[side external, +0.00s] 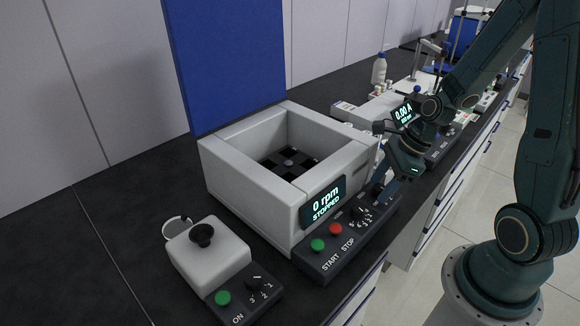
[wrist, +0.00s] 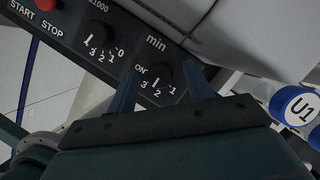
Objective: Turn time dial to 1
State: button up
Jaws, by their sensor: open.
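The time dial (wrist: 161,72) is a black knob under the label "min" on a dark control panel (wrist: 120,45), with ON, 3, 2 and 1 printed around it. A short white mark on the dial's lower left edge seems to point between 3 and 2. My gripper (wrist: 160,77) is open, with one blue finger left of the dial and one right of it; whether they touch it I cannot tell. In the side external view my gripper (side external: 384,192) is low at the right end of the centrifuge's panel (side external: 322,268), and mostly hides the dial.
Left of the time dial is the x1000 dial (wrist: 90,31), close to my left finger. The open centrifuge box (side external: 240,184) reads 0 rpm, STOPPED. A small mixer (side external: 208,255) stands front left. Other equipment (side external: 400,108) stands behind. A U1-labelled object (wrist: 298,106) is right of my gripper.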

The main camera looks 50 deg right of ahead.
jog(key=shift+c, duration=0.4)
jog(key=c, duration=0.9)
jog(key=shift+n, duration=0.8)
jog(key=shift+g, duration=0.3)
jog(key=o, duration=1)
jog(key=shift+d+r, duration=0.1)
jog(key=v, duration=1.3)
jog(key=shift+s+d+r, duration=0.15)
jog(key=shift+d+r, duration=0.05)
jog(key=shift+d, duration=0.05)
